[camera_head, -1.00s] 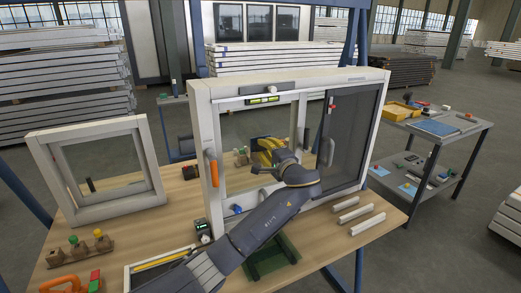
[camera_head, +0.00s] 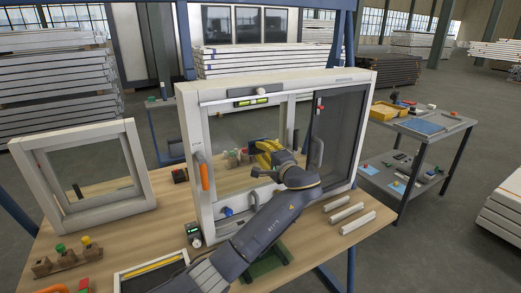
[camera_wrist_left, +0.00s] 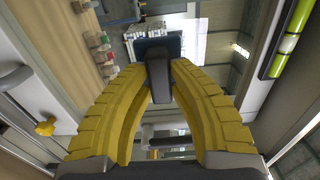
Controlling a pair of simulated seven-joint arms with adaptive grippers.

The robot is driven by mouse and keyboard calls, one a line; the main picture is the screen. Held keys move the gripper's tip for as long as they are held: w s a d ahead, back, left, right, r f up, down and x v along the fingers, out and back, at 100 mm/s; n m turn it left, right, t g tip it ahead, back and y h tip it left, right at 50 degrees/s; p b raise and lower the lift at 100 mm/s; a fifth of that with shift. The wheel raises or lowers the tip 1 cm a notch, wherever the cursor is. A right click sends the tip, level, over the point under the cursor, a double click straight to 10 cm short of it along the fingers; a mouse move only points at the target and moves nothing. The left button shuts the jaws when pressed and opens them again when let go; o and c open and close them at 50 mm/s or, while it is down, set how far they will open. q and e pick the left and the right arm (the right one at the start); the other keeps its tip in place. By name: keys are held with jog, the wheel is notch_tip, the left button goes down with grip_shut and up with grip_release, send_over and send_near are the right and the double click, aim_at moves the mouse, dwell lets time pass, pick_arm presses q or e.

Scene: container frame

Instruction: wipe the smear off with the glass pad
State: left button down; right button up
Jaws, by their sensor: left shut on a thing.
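The framed window unit (camera_head: 190,130) stands upright on the workbench, with a clear glass pane (camera_head: 232,125) at left and a dark panel at right. My left gripper (camera_head: 264,152) has yellow fingers and is in front of the lower right part of the pane. In the left wrist view it (camera_wrist_left: 158,80) is shut on the black handle of the glass pad (camera_wrist_left: 153,48), whose dark blue face is turned to the glass. I cannot tell whether the pad touches the pane. No smear can be made out; the gripper and pad hide part of the glass. My right gripper is not in view.
A spirit level (camera_head: 251,102) sits on the top rail. An orange handle (camera_head: 204,177) juts from the left frame side. A smaller framed window (camera_head: 140,165) stands at left. White strips (camera_head: 345,217) lie at the bench's right. A grey cart (camera_head: 440,126) stands farther right.

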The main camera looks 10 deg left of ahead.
pick_arm(q)
jog(key=shift+v, duration=2.15)
jog(key=shift+s, duration=0.1)
jog(key=v, duration=0.3)
jog(key=s+a+f, duration=0.4)
jog(key=a+f, duration=0.2)
jog(key=r+x, duration=0.1)
jog(key=x, duration=0.5)
jog(key=shift+a+r, duration=0.2)
jog(key=shift+a, duration=0.1)
